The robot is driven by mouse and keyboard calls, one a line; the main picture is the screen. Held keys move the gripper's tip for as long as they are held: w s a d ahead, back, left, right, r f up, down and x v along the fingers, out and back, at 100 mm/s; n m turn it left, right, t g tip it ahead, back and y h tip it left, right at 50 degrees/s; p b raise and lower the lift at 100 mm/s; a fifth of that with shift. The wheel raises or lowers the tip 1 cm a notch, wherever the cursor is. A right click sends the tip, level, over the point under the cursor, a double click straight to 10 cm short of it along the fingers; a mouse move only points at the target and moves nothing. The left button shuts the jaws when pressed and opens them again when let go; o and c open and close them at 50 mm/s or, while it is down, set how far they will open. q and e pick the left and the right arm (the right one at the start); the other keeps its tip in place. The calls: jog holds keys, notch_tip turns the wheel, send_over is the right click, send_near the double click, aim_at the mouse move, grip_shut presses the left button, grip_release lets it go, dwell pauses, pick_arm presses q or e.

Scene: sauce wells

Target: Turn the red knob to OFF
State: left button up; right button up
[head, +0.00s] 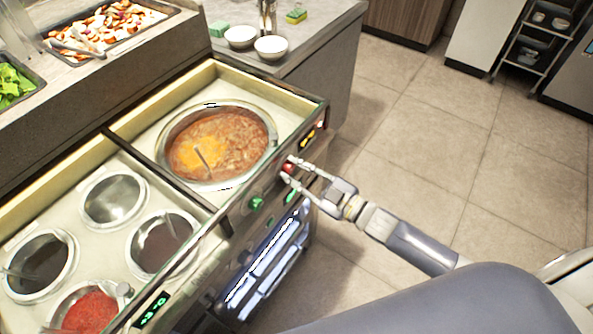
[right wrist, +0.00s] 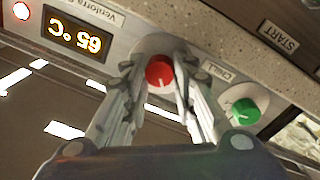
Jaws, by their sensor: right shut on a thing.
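The red knob (head: 288,167) is on the front panel of the sauce well counter, below the large round well. In the right wrist view the red knob (right wrist: 159,72) shows a white pointer line at its lower middle, and a label reading CHILI is beside it. My right gripper (head: 290,171) is at the panel with its fingers on either side of the knob. In the right wrist view the right gripper (right wrist: 158,80) is shut on the red knob. My left gripper is not in view.
A green knob (right wrist: 244,110) sits close beside the red one; it also shows in the head view (head: 256,203). A display (right wrist: 80,36) reads 65 °C. The large well (head: 217,145) holds chili with a ladle. The tiled floor (head: 430,140) is clear.

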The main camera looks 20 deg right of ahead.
jog(key=n, duration=0.3)
jog(key=shift+f+n+b, duration=0.1)
jog(key=shift+n+b, duration=0.2)
jog(key=shift+n, duration=0.1)
jog(key=shift+n+b, duration=0.4)
jog(key=shift+n, duration=1.6)
jog(key=shift+y, duration=0.3)
jog(key=o, duration=1.1)
jog(key=shift+s, duration=0.1)
jog(key=v, duration=0.8)
